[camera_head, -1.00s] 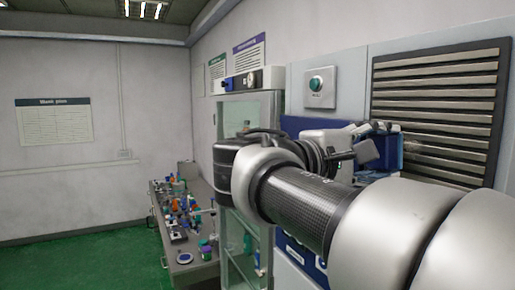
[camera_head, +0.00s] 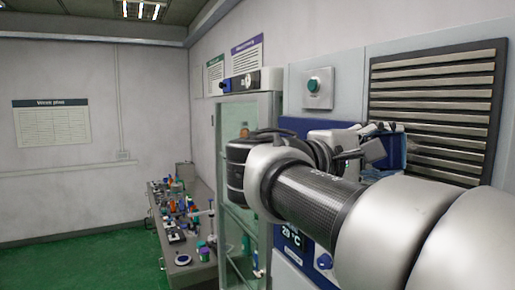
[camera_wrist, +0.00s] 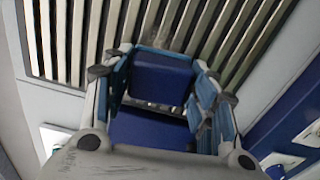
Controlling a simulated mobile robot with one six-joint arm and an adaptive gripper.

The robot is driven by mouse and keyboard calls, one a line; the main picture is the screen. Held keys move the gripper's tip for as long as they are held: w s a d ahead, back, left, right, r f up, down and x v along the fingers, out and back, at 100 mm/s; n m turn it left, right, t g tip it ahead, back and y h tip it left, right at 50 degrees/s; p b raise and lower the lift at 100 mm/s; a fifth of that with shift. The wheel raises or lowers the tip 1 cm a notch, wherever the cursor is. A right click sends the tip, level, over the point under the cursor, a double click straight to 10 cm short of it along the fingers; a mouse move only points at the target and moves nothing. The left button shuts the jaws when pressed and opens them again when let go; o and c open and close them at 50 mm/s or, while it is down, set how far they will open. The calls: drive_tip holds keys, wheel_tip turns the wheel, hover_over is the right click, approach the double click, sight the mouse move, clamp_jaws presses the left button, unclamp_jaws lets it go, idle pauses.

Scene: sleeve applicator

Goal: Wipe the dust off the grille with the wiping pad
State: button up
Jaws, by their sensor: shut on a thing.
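The grille (camera_head: 437,104) is a dark panel with pale horizontal slats on the wall at the right. It fills the upper part of the wrist view (camera_wrist: 75,45), where its slats run steeply. My gripper (camera_head: 380,140) is at the grille's lower left and is shut on the blue wiping pad (camera_wrist: 160,80). The pad sits between the fingers, its far edge at the slats in the wrist view. I cannot tell whether it touches them. A faint greyish dust patch (camera_wrist: 157,40) shows on the slats just beyond the pad.
A panel with a green button (camera_head: 318,87) is left of the grille. A blue machine front with a temperature display (camera_head: 292,238) is below. A glass cabinet (camera_head: 240,130) and a cluttered bench (camera_head: 180,225) stand further left. Green floor is free at the left.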

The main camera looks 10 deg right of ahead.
sight(417, 154)
drive_tip(key=shift+s+d+b, duration=0.3)
drive_tip(key=shift+s+b, duration=0.2)
drive_tip(key=shift+s, duration=0.45)
drive_tip(key=shift+s+d+b, duration=0.25)
drive_tip(key=shift+s+b, duration=0.25)
drive_tip(key=shift+s, duration=0.45)
drive_tip(key=shift+d, duration=0.15)
drive_tip(key=shift+w, duration=0.1)
drive_tip(key=shift+w+a+p, duration=0.2)
drive_tip(key=shift+w+a, duration=0.05)
drive_tip(key=shift+w, duration=0.35)
drive_tip(key=shift+w+a+p, duration=0.15)
drive_tip(key=shift+w+a, duration=0.05)
drive_tip(key=shift+w, duration=0.45)
drive_tip(key=shift+w+a+p, duration=0.2)
drive_tip(key=shift+w+a, duration=0.05)
drive_tip(key=shift+w, duration=0.35)
drive_tip(key=shift+v, duration=2.9)
